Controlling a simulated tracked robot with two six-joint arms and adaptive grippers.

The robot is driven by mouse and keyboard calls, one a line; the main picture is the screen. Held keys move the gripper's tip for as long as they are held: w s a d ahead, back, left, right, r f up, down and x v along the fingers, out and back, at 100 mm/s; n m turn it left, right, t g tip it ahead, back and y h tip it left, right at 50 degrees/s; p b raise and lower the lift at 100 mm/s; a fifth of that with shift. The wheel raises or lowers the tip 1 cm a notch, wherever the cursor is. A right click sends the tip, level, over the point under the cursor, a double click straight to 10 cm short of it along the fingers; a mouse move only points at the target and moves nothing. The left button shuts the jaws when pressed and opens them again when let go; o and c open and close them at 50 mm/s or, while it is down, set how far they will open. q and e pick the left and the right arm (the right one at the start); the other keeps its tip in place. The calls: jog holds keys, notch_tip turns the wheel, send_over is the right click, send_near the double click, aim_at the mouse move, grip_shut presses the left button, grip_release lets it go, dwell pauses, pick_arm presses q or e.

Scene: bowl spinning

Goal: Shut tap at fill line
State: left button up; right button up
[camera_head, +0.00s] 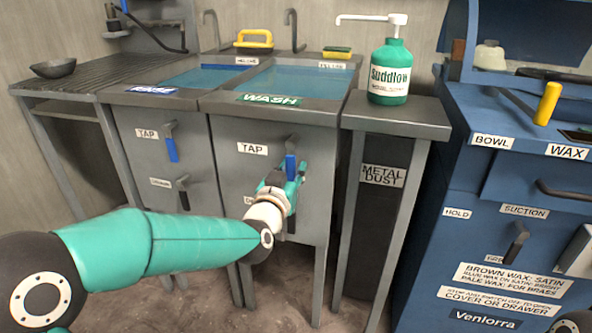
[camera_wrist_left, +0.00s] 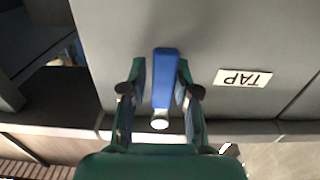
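The wash basin (camera_head: 268,99) on the right holds blue water. A small label (camera_head: 332,65) at its back edge is too small to read surely. Its blue tap lever (camera_head: 291,166) hangs on the front panel beside a TAP label (camera_head: 252,149); the lever also shows in the left wrist view (camera_wrist_left: 165,78). My left gripper (camera_head: 294,178) is at this lever. In the wrist view its two fingers (camera_wrist_left: 161,85) stand on either side of the lever, with a narrow gap on the left side, so it looks open around it. My right gripper is out of view.
A second basin (camera_head: 205,78) with its own blue tap lever (camera_head: 171,149) stands to the left. Lower drain handles (camera_head: 183,192) sit below. A green Suddlow pump bottle (camera_head: 389,72) stands on the right side shelf. A blue cabinet (camera_head: 480,205) stands at the right.

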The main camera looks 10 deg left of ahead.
pick_arm(q)
jog(key=shift+o, duration=1.1)
jog(key=shift+a, duration=0.1)
jog(key=shift+r, duration=0.1)
jog(key=shift+s, duration=0.25)
jog(key=s+a, duration=0.1)
jog(key=s, duration=1)
jog(key=shift+s, duration=0.2)
